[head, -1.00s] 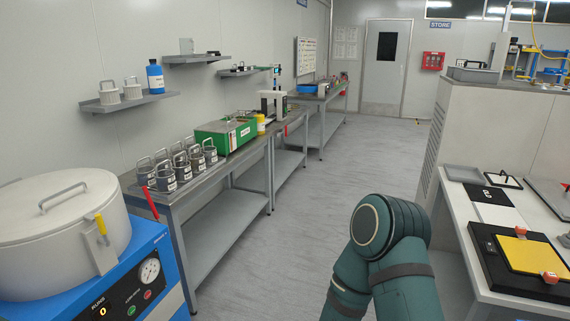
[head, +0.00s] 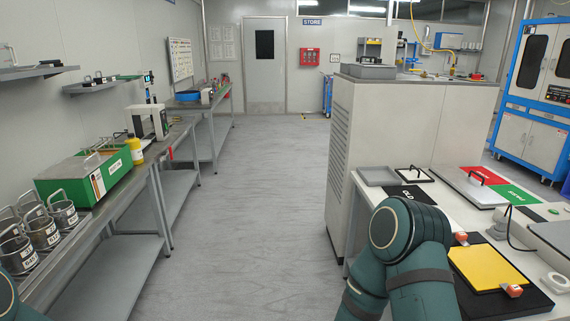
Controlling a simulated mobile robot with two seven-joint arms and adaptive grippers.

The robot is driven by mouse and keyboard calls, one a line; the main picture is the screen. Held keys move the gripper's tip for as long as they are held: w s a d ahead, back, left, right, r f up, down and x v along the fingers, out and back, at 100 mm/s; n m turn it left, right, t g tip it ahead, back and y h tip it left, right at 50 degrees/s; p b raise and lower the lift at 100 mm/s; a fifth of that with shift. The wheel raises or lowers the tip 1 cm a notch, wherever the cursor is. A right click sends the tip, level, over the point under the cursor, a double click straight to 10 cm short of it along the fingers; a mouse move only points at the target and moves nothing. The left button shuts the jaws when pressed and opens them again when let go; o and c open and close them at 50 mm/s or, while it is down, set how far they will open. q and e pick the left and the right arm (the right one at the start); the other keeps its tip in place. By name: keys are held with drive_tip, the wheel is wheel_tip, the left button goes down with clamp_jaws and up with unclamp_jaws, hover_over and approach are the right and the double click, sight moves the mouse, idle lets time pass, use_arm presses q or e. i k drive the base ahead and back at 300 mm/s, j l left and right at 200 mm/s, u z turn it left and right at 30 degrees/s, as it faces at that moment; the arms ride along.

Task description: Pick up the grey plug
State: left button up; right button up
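I cannot pick out a grey plug with certainty in the head view. A small grey object (head: 500,224) stands on the white worktable (head: 447,203) at the right, with a black cable beside it. It is too small to tell whether it is a plug. Neither of my grippers is in view. A bent teal link of my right arm covers the near left part of that worktable. A bit of my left arm shows at the bottom left corner.
A black board with a yellow pad (head: 488,268) and two red-and-white blocks lies near right. Behind are a grey tray (head: 378,176) and red and green panels. A large light cabinet (head: 400,125) stands behind the worktable. A bench (head: 120,207) lines the left. The floor between is clear.

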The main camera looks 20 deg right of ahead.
sight(501, 223)
drive_tip(key=i+z, duration=0.25)
drive_tip(key=i, duration=0.15)
drive_tip(key=i+j+z, duration=0.1)
drive_tip(key=i+z, duration=0.2)
drive_tip(key=i+j+z, duration=0.25)
drive_tip(key=i, duration=0.2)
drive_tip(key=i+j+z, duration=0.75)
drive_tip(key=k+l, duration=0.05)
